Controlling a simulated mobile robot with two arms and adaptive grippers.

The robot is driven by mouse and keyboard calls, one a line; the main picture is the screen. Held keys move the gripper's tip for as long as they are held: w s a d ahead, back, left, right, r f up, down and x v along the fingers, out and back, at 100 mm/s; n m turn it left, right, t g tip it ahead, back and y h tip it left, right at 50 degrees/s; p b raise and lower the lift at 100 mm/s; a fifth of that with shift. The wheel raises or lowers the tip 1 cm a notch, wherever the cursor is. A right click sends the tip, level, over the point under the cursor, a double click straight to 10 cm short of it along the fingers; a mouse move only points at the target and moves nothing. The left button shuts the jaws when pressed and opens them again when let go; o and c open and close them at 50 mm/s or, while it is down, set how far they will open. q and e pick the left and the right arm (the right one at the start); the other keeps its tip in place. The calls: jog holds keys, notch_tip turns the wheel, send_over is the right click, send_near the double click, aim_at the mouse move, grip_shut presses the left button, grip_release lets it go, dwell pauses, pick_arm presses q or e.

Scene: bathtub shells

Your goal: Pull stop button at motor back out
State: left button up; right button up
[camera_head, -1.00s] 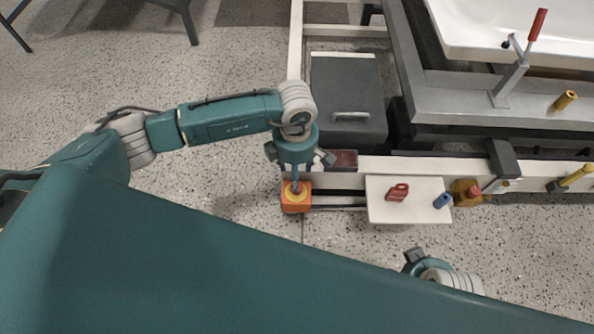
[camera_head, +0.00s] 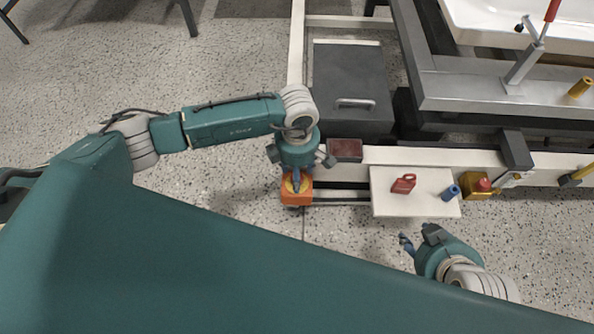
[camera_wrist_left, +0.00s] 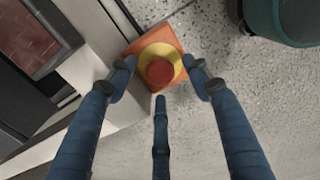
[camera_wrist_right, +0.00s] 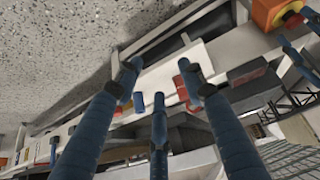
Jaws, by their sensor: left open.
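An orange box (camera_head: 296,197) with a yellow ring and a red stop button sits at the left end of the pale frame rail. In the left wrist view, the red button (camera_wrist_left: 160,71) lies between the spread fingers of my left gripper (camera_wrist_left: 161,76). The gripper is open, close over the box; contact cannot be told. In the head view, the left gripper (camera_head: 294,180) partly covers the button. A second red button (camera_head: 484,184) sits on a yellow-orange box farther right. My right gripper (camera_head: 416,238) is open and empty in front of the white board; its spread fingers (camera_wrist_right: 159,72) show in its wrist view.
The white board (camera_head: 390,207) holds a red canister (camera_head: 403,184) and a blue cylinder (camera_head: 451,193). A dark red tray (camera_head: 344,150) and a dark case (camera_head: 350,84) lie behind the rail. A metal frame carries a white tub (camera_head: 490,25). Speckled floor is clear in front.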

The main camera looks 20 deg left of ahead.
pick_arm(q)
jog(key=shift+f+b, duration=0.35)
jog(key=shift+f, duration=0.25)
pick_arm(e)
jog(key=w+a+r+t, duration=0.1)
jog(key=w+r+t, duration=0.1)
jog(key=w, duration=0.3)
jog(key=shift+a+r+t+y, duration=0.3)
jog(key=shift+a+r+y, duration=0.1)
jog(key=shift+r, duration=0.15)
jog(key=shift+w+r, duration=0.2)
jog(key=shift+w, duration=0.15)
pick_arm(q)
jog(key=c, duration=1.2)
jog(key=shift+o, duration=0.2)
pick_arm(e)
jog(key=shift+w+a+r, duration=0.1)
